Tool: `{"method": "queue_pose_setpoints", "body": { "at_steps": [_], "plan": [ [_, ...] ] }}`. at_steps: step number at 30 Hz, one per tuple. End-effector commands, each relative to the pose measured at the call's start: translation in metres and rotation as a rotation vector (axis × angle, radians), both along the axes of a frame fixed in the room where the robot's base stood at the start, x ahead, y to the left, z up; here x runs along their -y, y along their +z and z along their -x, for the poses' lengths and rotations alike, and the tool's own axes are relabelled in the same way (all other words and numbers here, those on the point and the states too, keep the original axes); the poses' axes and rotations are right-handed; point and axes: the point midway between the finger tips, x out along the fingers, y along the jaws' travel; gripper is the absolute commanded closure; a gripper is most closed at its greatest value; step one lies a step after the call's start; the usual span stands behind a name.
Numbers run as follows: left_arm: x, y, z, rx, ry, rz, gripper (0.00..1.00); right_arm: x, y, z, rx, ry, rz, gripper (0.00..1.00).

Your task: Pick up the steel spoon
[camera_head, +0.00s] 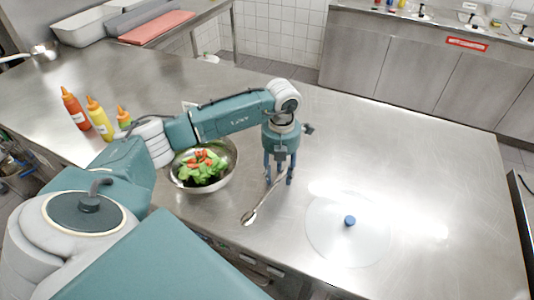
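The steel spoon (261,203) lies on the steel counter, its bowl towards the front and its handle running up and right to my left gripper. My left gripper (279,180) points down over the handle end. Its two blue fingers stand apart, one on each side of the handle, with a gap showing between them. I cannot tell whether a finger touches the spoon. The far end of the handle is partly hidden by the fingers. My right gripper is not in view.
A metal bowl of salad (231,171) stands just left of my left gripper. A clear round lid (335,245) with a blue knob lies to the right. Sauce bottles (99,118) stand further left. The counter's right side (450,180) is free.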

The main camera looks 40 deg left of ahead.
Motion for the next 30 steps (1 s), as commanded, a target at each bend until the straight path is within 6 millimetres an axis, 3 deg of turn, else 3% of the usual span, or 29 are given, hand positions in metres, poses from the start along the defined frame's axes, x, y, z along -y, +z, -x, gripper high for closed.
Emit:
{"method": "queue_pose_setpoints", "body": {
  "at_steps": [8, 15, 30],
  "plan": [
    [0.0001, -0.0030, -0.0001, 0.000, 0.000, 0.000, 0.60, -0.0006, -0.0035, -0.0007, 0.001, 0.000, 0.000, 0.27],
    [0.0001, -0.0023, 0.0001, 0.000, 0.000, 0.000, 1.00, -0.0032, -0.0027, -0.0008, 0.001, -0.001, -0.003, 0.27],
    [0.0002, 0.0028, 0.0000, 0.000, 0.000, 0.001, 1.00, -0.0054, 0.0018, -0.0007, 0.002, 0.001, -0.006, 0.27]
  ]
}}
